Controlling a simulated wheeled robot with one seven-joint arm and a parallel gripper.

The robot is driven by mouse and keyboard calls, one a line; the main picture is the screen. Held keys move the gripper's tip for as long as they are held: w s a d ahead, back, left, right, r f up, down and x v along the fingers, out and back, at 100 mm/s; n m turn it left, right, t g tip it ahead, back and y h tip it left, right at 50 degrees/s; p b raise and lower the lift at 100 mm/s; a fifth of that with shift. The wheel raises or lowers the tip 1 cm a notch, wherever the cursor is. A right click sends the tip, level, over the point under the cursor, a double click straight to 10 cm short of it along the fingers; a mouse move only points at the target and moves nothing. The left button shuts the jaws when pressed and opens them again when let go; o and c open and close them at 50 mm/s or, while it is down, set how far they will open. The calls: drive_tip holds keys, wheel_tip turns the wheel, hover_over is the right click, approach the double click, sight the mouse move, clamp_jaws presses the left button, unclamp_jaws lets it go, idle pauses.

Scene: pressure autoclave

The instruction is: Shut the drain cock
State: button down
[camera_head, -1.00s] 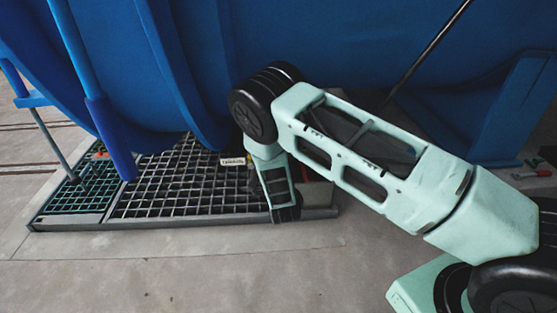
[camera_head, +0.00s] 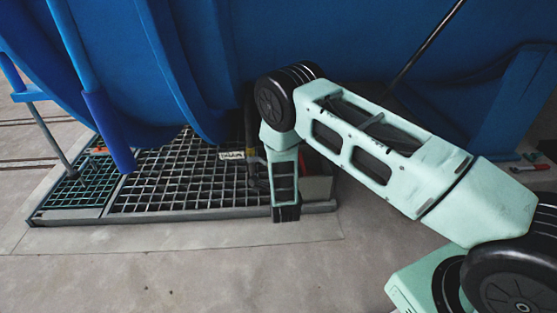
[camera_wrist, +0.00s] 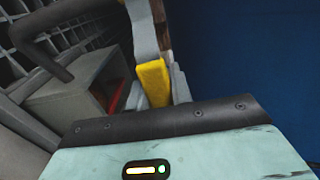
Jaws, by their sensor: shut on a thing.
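The drain cock's yellow lever (camera_wrist: 152,76) shows in the wrist view, running into the space between the grey fingers of my gripper (camera_wrist: 157,92). My gripper is shut on it. In the head view, a small yellowish part of the cock (camera_head: 258,160) shows just left of my wrist, below a dark vertical pipe (camera_head: 249,125). My wrist hides my fingertips and most of the cock there. The lever's exact angle to the pipe cannot be told.
A white label (camera_head: 231,155) hangs left of the pipe. Floor grating (camera_head: 180,185) lies beneath. A grey box with a red inside (camera_head: 318,186) stands right of my wrist. The blue vessel (camera_head: 330,45) hangs close above. Concrete floor in front is clear.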

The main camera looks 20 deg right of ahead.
drive_tip(key=shift+a+f, duration=0.1)
drive_tip(key=shift+f, duration=0.05)
drive_tip(key=c, duration=1.2)
unclamp_jaws()
drive_tip(key=shift+c, duration=0.2)
drive_tip(key=shift+s, duration=0.1)
drive_tip(key=p+v, duration=0.7)
drive_tip(key=v, duration=1)
drive_tip(key=shift+s, duration=0.2)
